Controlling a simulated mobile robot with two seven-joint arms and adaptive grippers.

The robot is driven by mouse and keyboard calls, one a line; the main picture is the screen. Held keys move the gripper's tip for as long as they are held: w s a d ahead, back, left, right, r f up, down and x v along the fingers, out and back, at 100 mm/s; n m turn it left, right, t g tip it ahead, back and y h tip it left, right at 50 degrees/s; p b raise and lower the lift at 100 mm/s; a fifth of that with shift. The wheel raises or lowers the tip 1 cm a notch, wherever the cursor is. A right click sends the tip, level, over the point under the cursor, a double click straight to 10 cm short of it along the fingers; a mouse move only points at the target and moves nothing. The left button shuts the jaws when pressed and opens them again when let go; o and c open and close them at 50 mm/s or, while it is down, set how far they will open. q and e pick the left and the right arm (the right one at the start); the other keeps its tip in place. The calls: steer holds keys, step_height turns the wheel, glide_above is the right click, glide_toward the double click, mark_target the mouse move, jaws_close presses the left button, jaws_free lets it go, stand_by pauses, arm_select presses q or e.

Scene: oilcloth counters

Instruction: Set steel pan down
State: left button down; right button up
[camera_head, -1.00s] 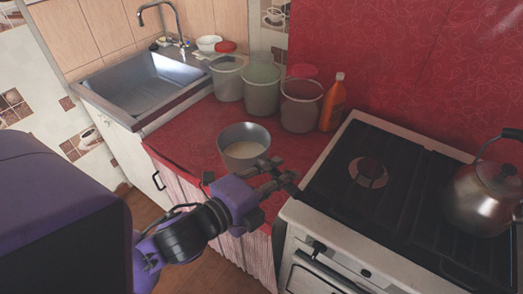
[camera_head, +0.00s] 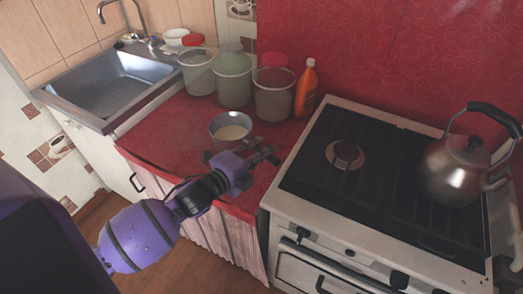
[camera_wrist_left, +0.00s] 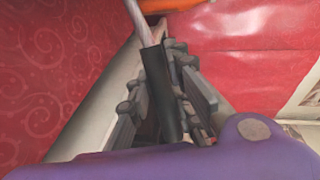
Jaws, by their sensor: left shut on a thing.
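The steel pan (camera_head: 216,134) is round and grey, with something pale inside. In the head view it is over the red counter, in front of the jars; I cannot tell whether its base touches the counter. My left gripper (camera_head: 262,153) is at the pan's near right side, shut on its handle. In the left wrist view the black handle (camera_wrist_left: 160,92) lies between the fingers of my left gripper (camera_wrist_left: 158,75), with a metal stem (camera_wrist_left: 139,20) running up from it. The pan's bowl is not in that view. My right gripper is not in view.
Several clear jars (camera_head: 233,80) and an orange bottle (camera_head: 306,90) stand behind the pan. The stove (camera_head: 400,170) with a steel kettle (camera_head: 455,172) is to the right. The sink (camera_head: 110,85) is at left. Red counter (camera_head: 160,140) left of the pan is bare.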

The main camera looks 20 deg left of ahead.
arm_select(q)
step_height(320, 180, down, 2)
steer(key=shift+w+f, duration=0.1)
steer(key=shift+w, duration=0.05)
steer(key=shift+f, duration=0.2)
steer(key=shift+f, duration=0.1)
steer(key=c, duration=1.9)
jaws_free()
steer(key=shift+f, duration=0.2)
steer(key=shift+o, duration=1.7)
